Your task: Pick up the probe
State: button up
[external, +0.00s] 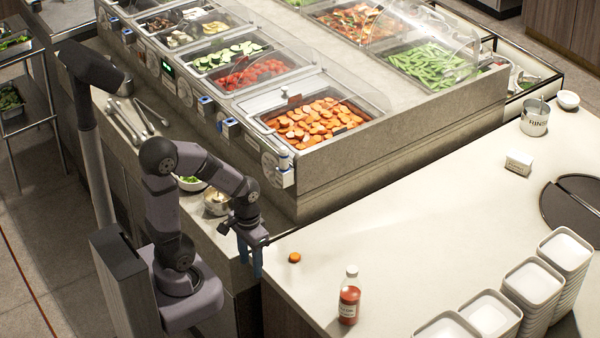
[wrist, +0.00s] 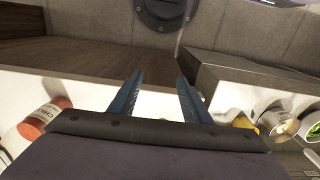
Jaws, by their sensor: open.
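I cannot pick out the probe for certain in either view. A thin stick stands in the white-grey pot marked RINS (external: 534,118) at the far right of the counter; what it is, I cannot tell. My gripper (external: 250,264) hangs at the counter's left edge, blue fingers pointing down. In the wrist view its two fingers (wrist: 157,92) are apart with nothing between them. A small yellow thing (wrist: 243,121) shows just right of the fingers, partly hidden by my gripper body; it is too small to name.
Stacked white dishes (external: 532,283) line the lower right. Glass-covered food wells (external: 312,120) stand behind. A metal pot (external: 216,203) is left of my gripper.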

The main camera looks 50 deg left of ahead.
jog(key=w+n+h, duration=0.1)
jog(key=n, duration=0.2)
jog(key=n+t+h+b, duration=0.2)
jog(key=n+t+h, duration=1.05)
jog(key=n, duration=1.15)
send_near(297, 160)
jog(key=shift+w+d+r, duration=0.75)
jog(key=shift+d+r, duration=0.35)
jog(key=shift+d, duration=0.05)
jog(key=shift+y, duration=0.35)
jog(key=shift+r+p+x, duration=0.2)
jog(key=shift+p+x, duration=0.7)
jog(key=shift+x, duration=0.95)
jog(key=shift+r+p+x, duration=0.15)
jog(key=shift+p+x, duration=0.7)
jog(key=shift+x, duration=1)
jog(key=shift+a, duration=0.15)
grip_shut()
